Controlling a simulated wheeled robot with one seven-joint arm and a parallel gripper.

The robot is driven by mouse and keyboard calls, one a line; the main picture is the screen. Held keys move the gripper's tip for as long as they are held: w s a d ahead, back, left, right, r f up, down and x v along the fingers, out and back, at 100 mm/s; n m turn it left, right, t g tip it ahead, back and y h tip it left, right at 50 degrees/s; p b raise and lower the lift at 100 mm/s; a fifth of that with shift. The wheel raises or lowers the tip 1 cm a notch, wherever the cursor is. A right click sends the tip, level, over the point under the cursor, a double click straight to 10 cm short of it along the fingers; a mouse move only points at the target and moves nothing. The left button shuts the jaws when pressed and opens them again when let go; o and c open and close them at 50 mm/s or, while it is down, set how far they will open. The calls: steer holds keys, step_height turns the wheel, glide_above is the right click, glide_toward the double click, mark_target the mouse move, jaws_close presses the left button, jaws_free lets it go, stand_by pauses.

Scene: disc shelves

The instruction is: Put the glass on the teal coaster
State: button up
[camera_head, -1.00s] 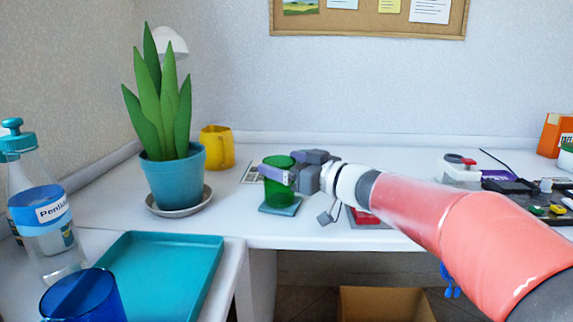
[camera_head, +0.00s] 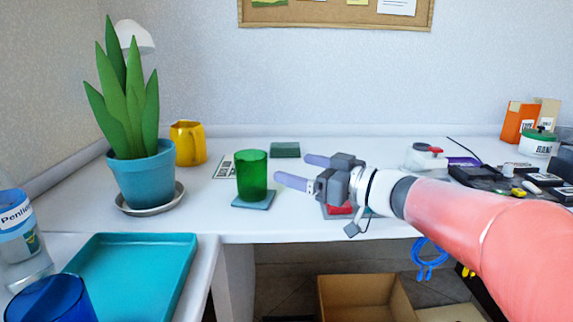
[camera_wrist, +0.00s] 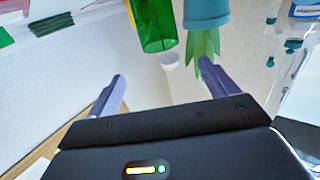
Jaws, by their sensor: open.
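The green glass (camera_head: 252,175) stands upright on the teal coaster (camera_head: 253,199) near the front of the white desk. In the wrist view the green glass (camera_wrist: 154,24) shows at the top, beyond the fingertips. My gripper (camera_head: 296,171) is open and empty, to the right of the glass and apart from it. Its two fingers also show in the wrist view (camera_wrist: 160,75), spread wide with nothing between them. The coaster cannot be made out in the wrist view.
A potted plant (camera_head: 143,175) and a yellow mug (camera_head: 188,143) stand left of the glass. A teal tray (camera_head: 135,275) and a blue cup (camera_head: 50,300) are at front left. Several boxes and electronics crowd the right.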

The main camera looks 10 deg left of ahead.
steer(key=s+d+f+m+t+h, duration=0.2)
steer(key=d+m+t+h, duration=0.8)
steer(key=d+h, duration=0.7)
steer(key=s+d+f+m+g, duration=0.1)
steer(key=s+d+f+g, duration=0.1)
steer(key=s+f, duration=0.4)
steer(key=s+d+f+m+g, duration=0.1)
steer(key=s+d+f+g, duration=0.1)
steer(key=s+f+g, duration=0.3)
steer(key=s+d+f+m+g, duration=0.1)
steer(key=s+f+g, duration=0.3)
steer(key=s, duration=0.7)
step_height(320, 180, down, 3)
steer(key=shift+s+d+r, duration=0.15)
steer(key=shift+s+d, duration=0.05)
steer(key=shift+d, duration=0.55)
step_height(320, 180, up, 4)
steer(key=p, duration=0.3)
steer(key=shift+p, duration=0.35)
